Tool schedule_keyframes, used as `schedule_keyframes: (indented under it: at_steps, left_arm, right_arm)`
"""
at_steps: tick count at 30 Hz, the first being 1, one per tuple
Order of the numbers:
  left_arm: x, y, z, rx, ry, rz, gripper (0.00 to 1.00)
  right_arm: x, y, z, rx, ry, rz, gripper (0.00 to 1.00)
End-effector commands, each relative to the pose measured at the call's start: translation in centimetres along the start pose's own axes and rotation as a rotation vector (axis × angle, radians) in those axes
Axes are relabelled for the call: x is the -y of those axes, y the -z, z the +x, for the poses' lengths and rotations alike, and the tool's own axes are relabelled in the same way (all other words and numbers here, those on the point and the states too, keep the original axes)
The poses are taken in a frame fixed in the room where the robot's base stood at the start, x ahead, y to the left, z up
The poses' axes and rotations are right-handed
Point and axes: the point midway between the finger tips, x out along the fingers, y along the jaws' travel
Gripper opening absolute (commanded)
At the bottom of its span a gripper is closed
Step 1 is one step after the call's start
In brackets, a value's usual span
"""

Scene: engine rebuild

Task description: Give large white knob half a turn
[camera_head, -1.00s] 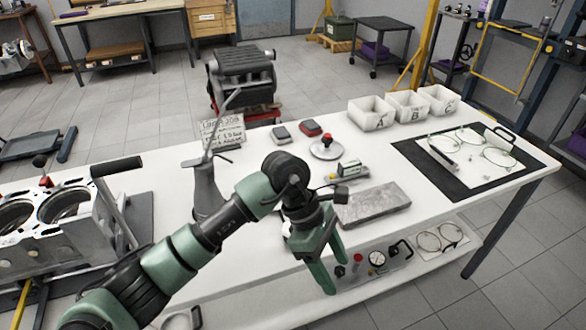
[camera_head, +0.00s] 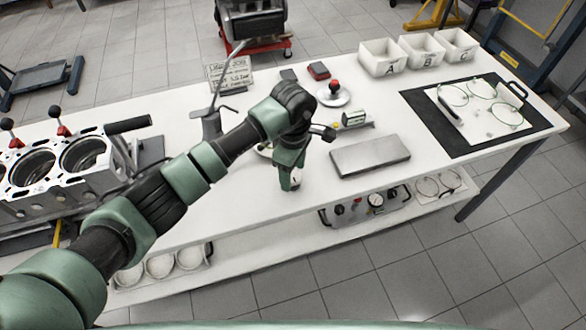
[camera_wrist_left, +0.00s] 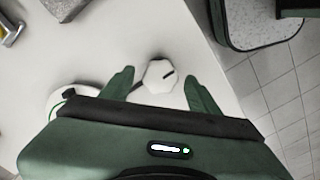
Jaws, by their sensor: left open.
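The large white knob (camera_wrist_left: 158,77) is a faceted white piece with a short dark mark on its face. In the left wrist view it sits between the two green fingers of my left gripper (camera_wrist_left: 159,74), with a visible gap on each side. In the head view my left gripper (camera_head: 290,182) points down at the white bench's front part, and its fingers and arm mostly hide the knob. The gripper is open. My right gripper is not in view.
A grey flat block (camera_head: 370,156) lies right of the gripper on the white bench (camera_head: 240,215). A round white item with a green edge (camera_wrist_left: 72,98) is close to the left finger. An oil can (camera_head: 212,122) stands behind the arm. The engine block (camera_head: 60,165) is at left.

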Motion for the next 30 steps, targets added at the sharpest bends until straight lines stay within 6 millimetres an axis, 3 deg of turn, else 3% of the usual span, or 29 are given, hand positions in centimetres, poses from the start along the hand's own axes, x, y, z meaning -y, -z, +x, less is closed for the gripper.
schedule_keyframes:
  at_steps: [8, 14, 15, 23, 30]
  left_arm:
    - [0.0, -0.1, 0.2, 0.001, 0.0, 0.001, 0.58]
    - [0.0, -0.1, 0.2, 0.001, -0.001, 0.001, 0.03]
    - [0.0, -0.1, 0.2, 0.001, -0.001, 0.001, 0.0]
    - [-0.1, 0.0, 0.2, 0.0, -0.002, -0.028, 0.0]
    - [0.0, 0.1, 0.4, -0.001, -0.002, -0.152, 0.0]
  right_arm:
    - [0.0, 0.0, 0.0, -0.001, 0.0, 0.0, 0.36]
    - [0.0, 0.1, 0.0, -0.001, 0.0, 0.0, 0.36]
    - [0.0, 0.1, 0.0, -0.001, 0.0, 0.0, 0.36]
    - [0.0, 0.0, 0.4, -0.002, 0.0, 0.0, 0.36]
    - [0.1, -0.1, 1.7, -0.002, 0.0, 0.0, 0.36]
